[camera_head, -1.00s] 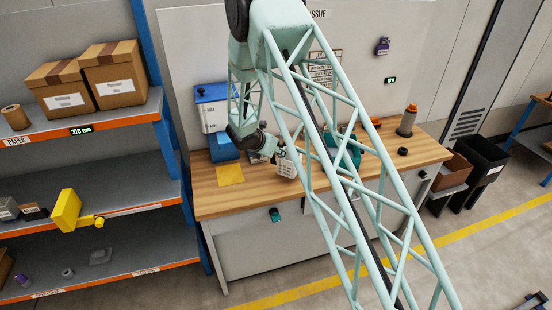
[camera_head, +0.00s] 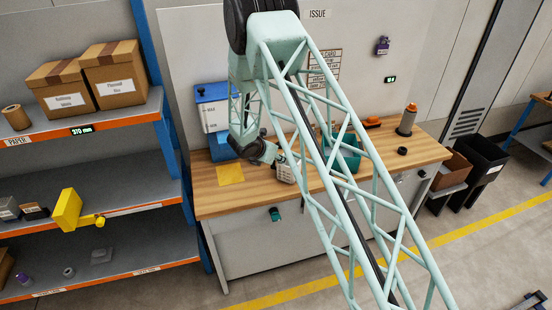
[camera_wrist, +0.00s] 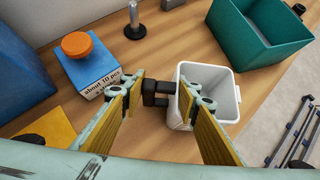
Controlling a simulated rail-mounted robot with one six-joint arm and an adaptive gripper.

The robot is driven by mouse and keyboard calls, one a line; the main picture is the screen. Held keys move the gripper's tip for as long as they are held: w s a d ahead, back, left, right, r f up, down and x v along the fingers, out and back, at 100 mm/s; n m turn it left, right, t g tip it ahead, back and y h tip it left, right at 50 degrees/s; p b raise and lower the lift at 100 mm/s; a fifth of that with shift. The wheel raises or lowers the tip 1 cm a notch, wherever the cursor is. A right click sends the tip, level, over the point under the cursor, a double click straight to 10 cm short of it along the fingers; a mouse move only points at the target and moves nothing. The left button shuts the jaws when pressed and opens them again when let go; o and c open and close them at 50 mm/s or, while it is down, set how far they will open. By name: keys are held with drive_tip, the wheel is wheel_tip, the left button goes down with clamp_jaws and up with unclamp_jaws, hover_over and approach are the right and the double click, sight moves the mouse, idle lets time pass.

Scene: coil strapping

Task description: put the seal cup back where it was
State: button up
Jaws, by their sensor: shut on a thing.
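The white seal cup (camera_wrist: 225,112) is an open, empty-looking container with a dark handle block (camera_wrist: 156,92) on its left side in the wrist view. My gripper (camera_wrist: 157,100) has its yellow-padded fingers on either side of that handle and is shut on it. In the head view the cup (camera_head: 287,173) hangs at or just above the wooden bench top (camera_head: 335,192); I cannot tell whether it touches. My gripper (camera_head: 275,162) there is small and partly hidden by my arm.
A small box with an orange knob (camera_wrist: 77,43) stands left of the cup. A teal bin (camera_wrist: 245,35) is behind it to the right. A dark spool (camera_head: 408,118) stands at the right.

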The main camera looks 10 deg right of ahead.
drive_tip(key=shift+f, duration=0.15)
drive_tip(key=o, duration=1.3)
drive_tip(key=shift+o, duration=0.2)
drive_tip(key=shift+r, duration=0.2)
drive_tip(key=shift+r, duration=0.1)
drive_tip(key=b+v, duration=0.1)
drive_tip(key=v, duration=1)
drive_tip(key=shift+s+a+r, duration=0.2)
drive_tip(key=shift+a+r, duration=0.05)
